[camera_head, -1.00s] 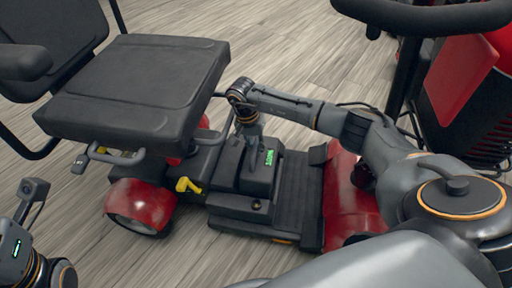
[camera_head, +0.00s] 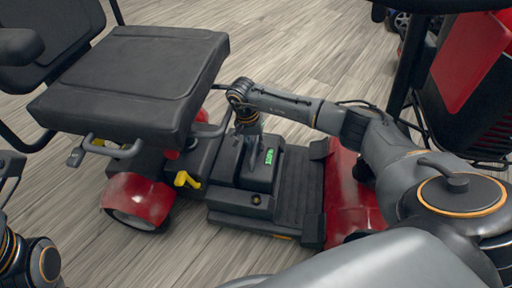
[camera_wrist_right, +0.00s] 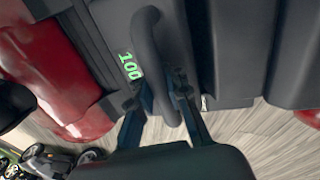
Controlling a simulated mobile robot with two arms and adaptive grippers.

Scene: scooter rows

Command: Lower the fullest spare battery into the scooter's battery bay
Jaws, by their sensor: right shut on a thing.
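The spare battery (camera_head: 258,172) is a dark block with a green display, standing at the scooter's battery bay between seat and footboard. In the right wrist view the display on the battery (camera_wrist_right: 103,28) reads 100. My right gripper (camera_head: 246,146) reaches down from above onto it. In the right wrist view my right gripper (camera_wrist_right: 163,98) is shut on the battery's curved black handle (camera_wrist_right: 146,40). The battery looks upright; its lower end is hidden by the dark housing (camera_head: 232,198), so I cannot tell how deep it sits. My left gripper is out of view.
The scooter's grey seat (camera_head: 130,75) overhangs close to the left of the battery. A yellow lever (camera_head: 187,180) and a red rear fender (camera_head: 135,190) are below it. The black footboard (camera_head: 298,190) lies to the right. Wooden floor (camera_head: 285,45) is clear behind.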

